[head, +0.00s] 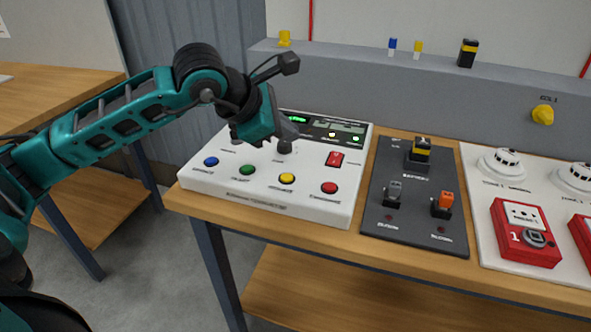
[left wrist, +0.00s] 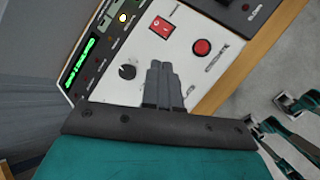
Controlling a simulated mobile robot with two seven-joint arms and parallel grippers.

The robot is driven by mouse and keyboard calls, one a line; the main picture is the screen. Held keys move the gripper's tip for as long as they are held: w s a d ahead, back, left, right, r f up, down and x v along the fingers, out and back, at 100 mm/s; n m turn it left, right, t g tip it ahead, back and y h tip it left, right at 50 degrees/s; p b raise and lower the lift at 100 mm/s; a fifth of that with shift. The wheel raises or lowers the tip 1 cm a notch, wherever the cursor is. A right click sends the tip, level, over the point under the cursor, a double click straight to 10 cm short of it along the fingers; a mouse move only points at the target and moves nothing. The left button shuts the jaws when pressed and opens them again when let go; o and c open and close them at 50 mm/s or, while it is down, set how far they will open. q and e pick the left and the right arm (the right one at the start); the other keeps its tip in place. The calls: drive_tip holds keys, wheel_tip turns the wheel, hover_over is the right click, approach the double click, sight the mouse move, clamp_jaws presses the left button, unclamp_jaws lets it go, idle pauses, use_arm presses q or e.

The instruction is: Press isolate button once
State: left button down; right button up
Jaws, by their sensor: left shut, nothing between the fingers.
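A white control panel (head: 270,200) lies on the wooden table. Its front row has a blue button (head: 211,161), a green button (head: 247,169), a yellow button (head: 287,178) and a red button (head: 330,188). Their labels are too small to read, so I cannot tell which is isolate. My left gripper (head: 288,130) is shut and empty, above the panel's back half near a dark knob (head: 284,147). In the left wrist view, the shut fingers (left wrist: 160,68) cover part of the panel; the red button (left wrist: 202,47) shows right of them, the blue, green and yellow ones do not.
A red rocker switch (head: 334,159) and a lit green display (head: 297,119) are on the panel. A dark board (head: 411,220) with switches stands right of it, then a white board with detectors (head: 501,163) and a red call point (head: 525,233). A grey ledge (head: 350,70) runs behind.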

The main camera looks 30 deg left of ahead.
use_arm(q)
drive_tip(key=shift+w+a+r+y, duration=0.3)
drive_tip(key=shift+w+a+r, duration=0.2)
drive_tip(key=shift+a, duration=0.15)
use_arm(e)
drive_tip(key=shift+a, duration=0.1)
use_arm(q)
drive_tip(key=shift+s+f, duration=0.1)
drive_tip(key=shift+f, duration=0.05)
drive_tip(key=b, duration=0.5)
hover_over(284, 180)
wheel_tip(284, 180, down, 7)
drive_tip(key=shift+f, duration=0.45)
drive_tip(key=shift+f+b, duration=0.25)
drive_tip(key=shift+b, duration=0.25)
drive_tip(key=shift+a+f, duration=0.1)
use_arm(e)
drive_tip(key=f, duration=0.1)
drive_tip(key=a+f, duration=0.1)
drive_tip(key=w+f, duration=0.1)
drive_tip(key=shift+a+f+y, duration=0.15)
drive_tip(key=shift+a+y, duration=0.15)
drive_tip(key=shift+a, duration=0.1)
